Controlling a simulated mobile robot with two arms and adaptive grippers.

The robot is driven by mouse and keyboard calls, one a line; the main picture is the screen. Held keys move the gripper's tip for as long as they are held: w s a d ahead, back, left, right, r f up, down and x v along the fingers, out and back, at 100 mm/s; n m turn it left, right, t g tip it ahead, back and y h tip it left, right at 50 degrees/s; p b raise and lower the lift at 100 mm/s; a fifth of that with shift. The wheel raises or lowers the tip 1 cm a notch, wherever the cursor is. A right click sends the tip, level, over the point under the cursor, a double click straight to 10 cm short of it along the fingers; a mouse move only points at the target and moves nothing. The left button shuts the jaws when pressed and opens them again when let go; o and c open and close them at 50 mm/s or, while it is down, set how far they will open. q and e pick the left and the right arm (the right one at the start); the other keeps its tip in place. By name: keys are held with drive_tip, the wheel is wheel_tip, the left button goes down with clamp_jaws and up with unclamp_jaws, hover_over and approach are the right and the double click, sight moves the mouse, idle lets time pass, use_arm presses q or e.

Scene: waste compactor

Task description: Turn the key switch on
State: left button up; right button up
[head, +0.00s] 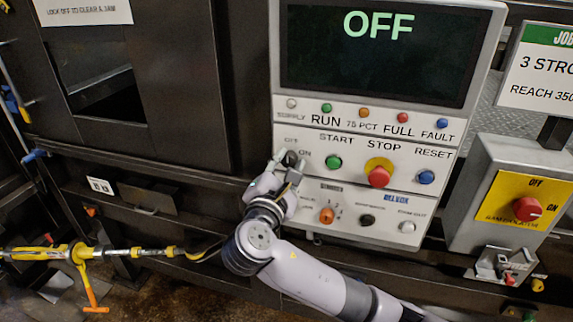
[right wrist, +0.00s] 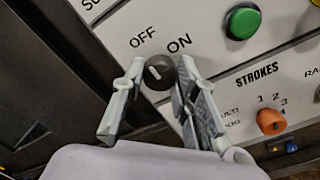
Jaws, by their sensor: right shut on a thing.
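The key switch (head: 290,158) is a dark round knob at the left of the control panel (head: 437,130). In the right wrist view the key switch (right wrist: 160,73) has a pale slot mark tilted toward the OFF label, with ON to its upper right. My right gripper (head: 287,164) reaches up to it from below. In the right wrist view its two fingers (right wrist: 160,79) stand on either side of the knob, shut on it. The large display (head: 380,60) reads OFF in green. My left gripper is not in view.
Right of the key switch are a green START button (head: 333,162), a red STOP button (head: 379,176) and a blue RESET button (head: 426,177). An orange selector (head: 326,215) sits below. A grey box with a red isolator knob (head: 527,208) stands at right.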

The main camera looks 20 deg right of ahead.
drive_tip(key=shift+f, duration=0.2)
clamp_jaws()
drive_tip(key=shift+f+m+b, duration=0.1)
drive_tip(key=shift+m+b, duration=0.55)
drive_tip(key=shift+m, duration=0.05)
drive_tip(key=m+b, duration=0.5)
drive_tip(key=m, duration=0.2)
drive_tip(key=shift+a+f+m+b, duration=0.1)
drive_tip(key=shift+m+b, duration=1.25)
drive_tip(key=shift+m, duration=0.45)
drive_tip(key=o, duration=1.1)
unclamp_jaws()
drive_tip(key=shift+r, duration=0.3)
drive_tip(key=shift+o, duration=0.2)
